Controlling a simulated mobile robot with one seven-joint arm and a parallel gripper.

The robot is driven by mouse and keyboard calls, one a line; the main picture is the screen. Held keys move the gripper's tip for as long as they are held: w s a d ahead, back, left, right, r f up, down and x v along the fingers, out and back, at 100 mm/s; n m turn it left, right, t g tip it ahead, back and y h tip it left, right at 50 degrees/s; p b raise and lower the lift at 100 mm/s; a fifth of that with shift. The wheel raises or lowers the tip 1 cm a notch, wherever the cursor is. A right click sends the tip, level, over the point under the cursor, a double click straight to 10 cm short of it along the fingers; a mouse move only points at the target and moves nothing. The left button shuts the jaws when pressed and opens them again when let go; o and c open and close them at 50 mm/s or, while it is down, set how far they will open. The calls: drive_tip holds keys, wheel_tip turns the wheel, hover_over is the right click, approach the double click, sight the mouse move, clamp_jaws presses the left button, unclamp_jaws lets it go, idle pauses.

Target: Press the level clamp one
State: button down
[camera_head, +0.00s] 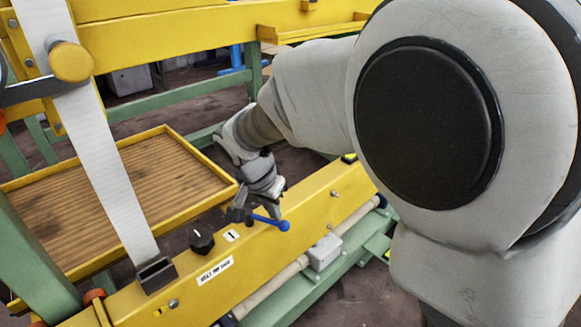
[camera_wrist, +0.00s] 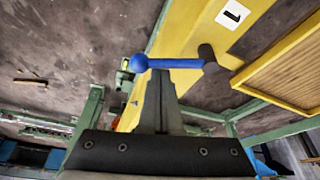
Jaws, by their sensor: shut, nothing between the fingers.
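The clamp lever has a blue rod with a ball end (camera_head: 284,226) and a dark pivot (camera_head: 238,213). It stands on the yellow beam (camera_head: 318,196) beside a white label marked 1 (camera_head: 231,236). The lever also shows in the wrist view (camera_wrist: 178,63), its ball to the left and its pivot to the right. My gripper (camera_head: 274,211) is shut and empty, close to the lever rod. In the wrist view my fingertips (camera_wrist: 160,76) overlap the rod near the ball. I cannot tell whether they touch it.
A black knob (camera_head: 202,241) sits on the beam left of the label. A white belt (camera_head: 105,155) runs down into a dark slot bracket (camera_head: 156,276). A wooden tray with a yellow rim (camera_head: 190,142) lies behind. A grey box (camera_head: 325,252) is on the beam's front side.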

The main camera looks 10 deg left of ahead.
drive_tip(key=s+m, duration=0.1)
drive_tip(key=m+h, duration=0.1)
drive_tip(key=shift+s+a+m+g, duration=0.3)
drive_tip(key=shift+s+a+m, duration=0.05)
drive_tip(key=shift+m, duration=0.05)
drive_tip(key=shift+s+a+b, duration=0.1)
drive_tip(key=shift+s+b, duration=0.05)
drive_tip(key=shift+b, duration=0.15)
idle(0.3)
wheel_tip(320, 180, up, 10)
drive_tip(key=p, duration=0.4)
drive_tip(key=shift+w, duration=0.2)
drive_tip(key=shift+d+r, duration=0.1)
drive_tip(key=shift+d, duration=0.1)
